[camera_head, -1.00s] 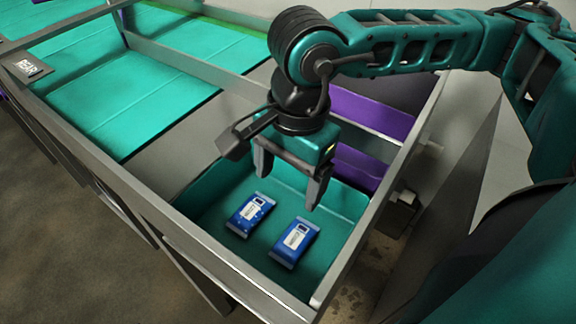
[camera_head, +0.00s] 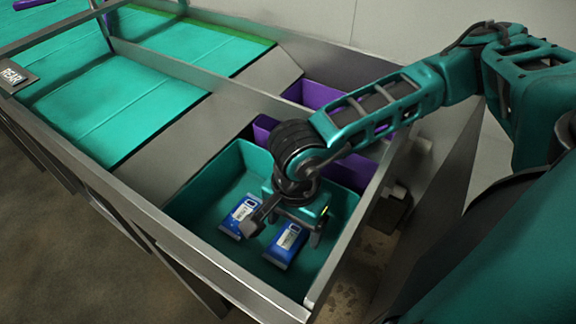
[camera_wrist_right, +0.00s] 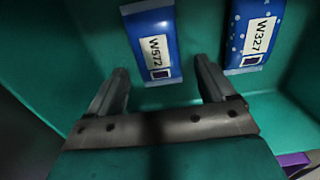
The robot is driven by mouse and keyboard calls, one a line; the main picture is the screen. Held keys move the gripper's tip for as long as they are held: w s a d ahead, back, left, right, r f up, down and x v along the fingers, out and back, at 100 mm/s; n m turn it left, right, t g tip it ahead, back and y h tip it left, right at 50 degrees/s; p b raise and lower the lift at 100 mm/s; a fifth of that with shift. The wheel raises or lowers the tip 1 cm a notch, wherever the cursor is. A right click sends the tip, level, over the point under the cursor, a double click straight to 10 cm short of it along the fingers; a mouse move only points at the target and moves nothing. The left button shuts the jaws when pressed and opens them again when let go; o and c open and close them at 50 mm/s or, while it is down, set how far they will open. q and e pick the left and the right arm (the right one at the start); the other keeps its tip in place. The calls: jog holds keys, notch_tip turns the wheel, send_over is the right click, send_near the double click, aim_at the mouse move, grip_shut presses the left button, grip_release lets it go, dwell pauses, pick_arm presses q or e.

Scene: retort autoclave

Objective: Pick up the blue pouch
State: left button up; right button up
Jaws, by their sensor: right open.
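Two blue pouches with white labels lie flat in a teal bin. The plainer pouch (camera_head: 286,243), on the right in the head view, reads W572 in the right wrist view (camera_wrist_right: 156,42). The spotted pouch (camera_head: 239,216), on the left in the head view, reads W327 in the wrist view (camera_wrist_right: 252,35). My right gripper (camera_head: 291,226) is open, low over the bin, just above the plainer pouch. In the wrist view, the near end of that pouch lies between the open fingertips (camera_wrist_right: 161,70). The fingers hold nothing. My left gripper is out of view.
The teal bin (camera_head: 188,207) has raised walls and sits inside a metal frame (camera_head: 205,255). Purple bins (camera_head: 318,95) stand behind it. Teal panels (camera_head: 120,110) and a REAR sign (camera_head: 14,78) lie to the left. The bin's front floor is clear.

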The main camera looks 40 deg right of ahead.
jog(key=shift+f, duration=0.55)
jog(key=c, duration=1.1)
jog(key=shift+r, duration=0.1)
jog(key=shift+c, duration=0.2)
